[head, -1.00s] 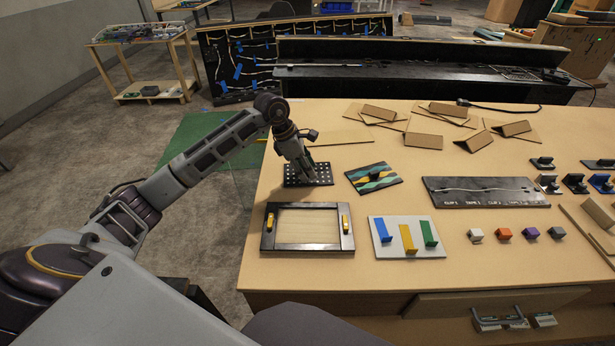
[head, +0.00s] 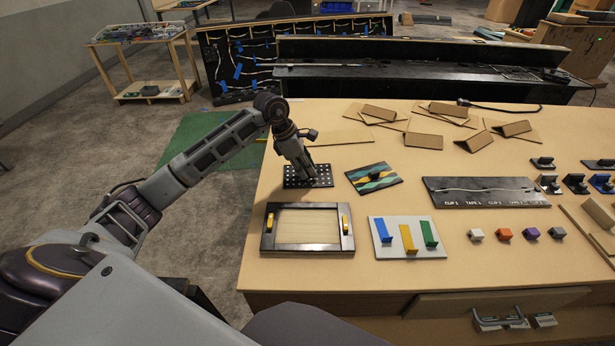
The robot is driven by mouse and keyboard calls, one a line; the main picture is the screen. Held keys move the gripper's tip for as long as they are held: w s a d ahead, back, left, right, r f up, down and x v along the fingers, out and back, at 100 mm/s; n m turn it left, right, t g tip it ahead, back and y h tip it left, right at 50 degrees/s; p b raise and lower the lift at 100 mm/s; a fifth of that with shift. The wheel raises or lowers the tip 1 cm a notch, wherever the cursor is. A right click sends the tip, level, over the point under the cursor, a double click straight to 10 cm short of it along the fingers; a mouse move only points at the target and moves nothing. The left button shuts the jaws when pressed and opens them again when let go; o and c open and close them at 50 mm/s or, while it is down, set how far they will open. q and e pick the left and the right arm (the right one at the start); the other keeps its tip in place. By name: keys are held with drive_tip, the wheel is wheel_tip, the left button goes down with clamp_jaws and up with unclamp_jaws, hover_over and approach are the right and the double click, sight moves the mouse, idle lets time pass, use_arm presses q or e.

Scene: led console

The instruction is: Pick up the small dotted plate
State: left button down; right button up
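The small dotted plate (head: 320,181) is black with rows of white dots. It lies flat on the tan table at its far left part, in the head view. My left gripper (head: 306,176) points down over the middle of the plate, its fingertips at or just above the surface. The fingers are small and dark against the plate, so I cannot tell whether they are open or shut, or touching. The gripper hides part of the plate's centre. My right gripper is not in view.
A black frame with yellow clips (head: 268,241) lies in front of the plate. A wavy-patterned plate (head: 388,182) lies to its right. A grey board with coloured hooks (head: 391,249) is nearer the front. Tan card pieces (head: 379,113) lie behind. The tabletop left of the plate is narrow.

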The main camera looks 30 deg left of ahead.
sight(306, 171)
use_arm(q)
drive_tip(key=shift+s+d+f, duration=0.1)
drive_tip(key=shift+s+f, duration=0.25)
drive_tip(key=shift+f, duration=0.25)
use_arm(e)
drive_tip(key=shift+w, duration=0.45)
use_arm(q)
drive_tip(key=shift+r, duration=0.1)
drive_tip(key=r, duration=0.9)
drive_tip(key=shift+w+b, duration=0.3)
drive_tip(key=shift+b, duration=0.1)
drive_tip(key=shift+r, duration=0.7)
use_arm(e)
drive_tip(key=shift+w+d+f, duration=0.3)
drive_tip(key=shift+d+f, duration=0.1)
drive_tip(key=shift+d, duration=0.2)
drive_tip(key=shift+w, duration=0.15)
